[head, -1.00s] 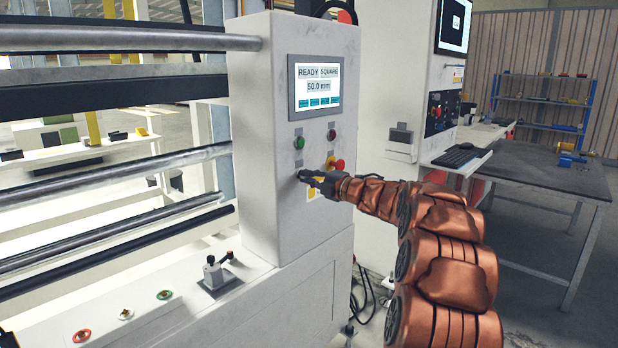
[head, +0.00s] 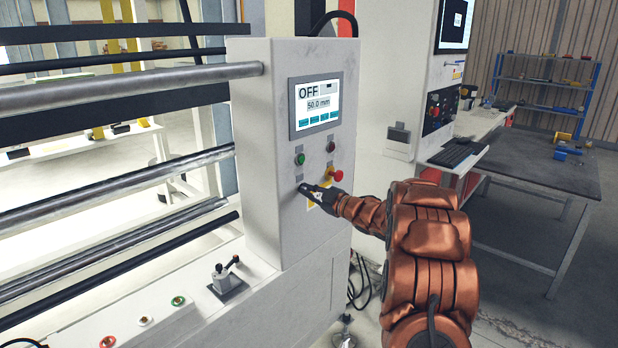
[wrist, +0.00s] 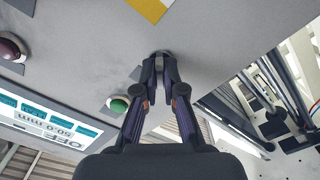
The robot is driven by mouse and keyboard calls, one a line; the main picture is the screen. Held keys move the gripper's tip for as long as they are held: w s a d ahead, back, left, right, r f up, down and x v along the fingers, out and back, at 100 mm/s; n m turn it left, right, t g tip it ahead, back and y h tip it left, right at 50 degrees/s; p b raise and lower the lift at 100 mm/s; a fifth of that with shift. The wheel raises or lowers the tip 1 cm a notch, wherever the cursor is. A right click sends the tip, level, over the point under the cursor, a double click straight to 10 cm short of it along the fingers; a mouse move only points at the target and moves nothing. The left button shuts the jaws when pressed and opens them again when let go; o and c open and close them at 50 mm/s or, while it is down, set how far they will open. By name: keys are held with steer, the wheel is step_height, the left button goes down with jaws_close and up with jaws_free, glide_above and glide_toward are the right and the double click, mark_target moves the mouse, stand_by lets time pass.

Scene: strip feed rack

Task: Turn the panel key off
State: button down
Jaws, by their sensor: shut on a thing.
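The panel key (wrist: 162,54) is on the grey control panel (head: 287,215), mostly hidden between my fingertips in the wrist view. My gripper (head: 304,189) reaches the panel from the right, below the green button, and is shut on the key; its fingers also show in the wrist view (wrist: 161,66). The panel screen (head: 316,104) reads OFF and 50.0 mm; in the wrist view the screen (wrist: 45,125) appears upside down and also reads OFF.
A green button (head: 300,159), a dark red button (head: 331,146) and a red emergency stop (head: 335,175) on a yellow plate sit close above and beside my gripper. Metal rollers (head: 120,175) run to the left. A small lever box (head: 228,282) stands below.

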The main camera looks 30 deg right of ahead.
steer(key=m+p, duration=0.6)
steer(key=p, duration=0.2)
steer(key=shift+r+m, duration=0.15)
steer(key=shift+m, duration=0.15)
steer(key=shift+m+p, duration=0.9)
steer(key=shift+p, duration=0.15)
steer(key=shift+f, duration=0.25)
steer(key=c, duration=1.3)
jaws_free()
steer(key=shift+s, duration=0.1)
steer(key=v, duration=1.1)
steer(key=shift+s+d, duration=0.1)
steer(key=shift+s, duration=0.3)
